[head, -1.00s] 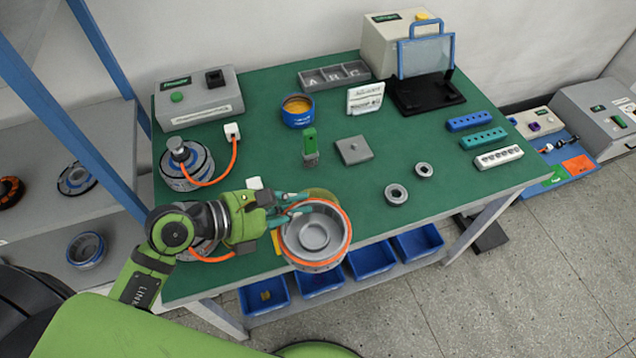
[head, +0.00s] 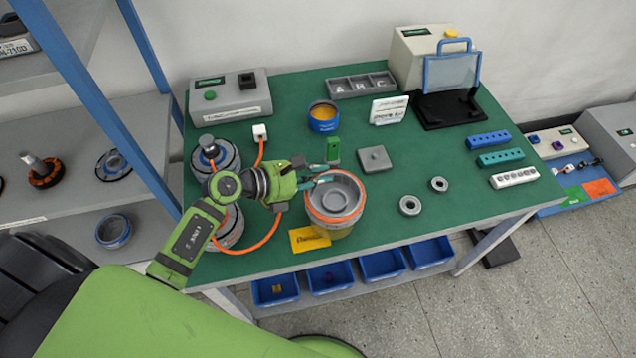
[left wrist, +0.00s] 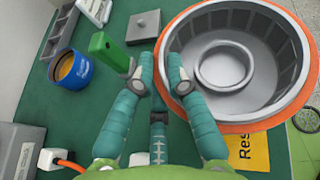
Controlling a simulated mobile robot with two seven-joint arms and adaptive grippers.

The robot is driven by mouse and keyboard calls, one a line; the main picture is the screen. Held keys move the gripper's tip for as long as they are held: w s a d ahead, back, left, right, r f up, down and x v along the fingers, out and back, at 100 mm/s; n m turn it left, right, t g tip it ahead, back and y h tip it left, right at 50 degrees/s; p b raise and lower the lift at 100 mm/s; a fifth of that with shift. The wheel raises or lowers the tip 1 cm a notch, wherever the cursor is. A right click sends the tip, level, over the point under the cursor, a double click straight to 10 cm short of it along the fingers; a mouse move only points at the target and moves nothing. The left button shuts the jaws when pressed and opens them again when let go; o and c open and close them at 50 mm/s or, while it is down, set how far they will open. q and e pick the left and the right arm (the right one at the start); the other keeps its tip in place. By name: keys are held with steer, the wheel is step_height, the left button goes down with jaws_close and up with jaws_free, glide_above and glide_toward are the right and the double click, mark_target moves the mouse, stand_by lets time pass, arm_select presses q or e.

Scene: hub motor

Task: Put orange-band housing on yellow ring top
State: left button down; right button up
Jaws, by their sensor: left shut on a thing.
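The orange-band housing (head: 336,196) is a grey round bowl with an orange rim, near the front edge of the green table. My left gripper (head: 322,181) is shut on its left rim. The left wrist view shows the teal fingers (left wrist: 160,80) at the rim of the housing (left wrist: 190,60), which looks roughly level. A dull yellow part, apparently the yellow ring (head: 340,232), shows just below the housing in the head view. The housing hides most of it, and I cannot tell whether they touch. My right gripper is not in view.
A yellow card (head: 309,239) lies left of the housing. Two motor units with orange cables (head: 228,228) stand at the table's left. A green-handled tool (head: 333,150), a grey plate (head: 374,159) and two small rings (head: 410,205) are nearby. Blue bins (head: 276,290) sit below.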

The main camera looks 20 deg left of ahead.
arm_select(q)
steer(key=shift+w+f, duration=0.1)
steer(key=shift+w, duration=0.05)
step_height(320, 180, down, 3)
steer(key=shift+f, duration=0.35)
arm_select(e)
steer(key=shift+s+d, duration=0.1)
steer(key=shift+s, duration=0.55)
arm_select(q)
steer(key=shift+f, duration=0.2)
steer(key=c, duration=1.2)
jaws_free()
steer(key=shift+c, duration=0.2)
steer(key=shift+r, duration=0.1)
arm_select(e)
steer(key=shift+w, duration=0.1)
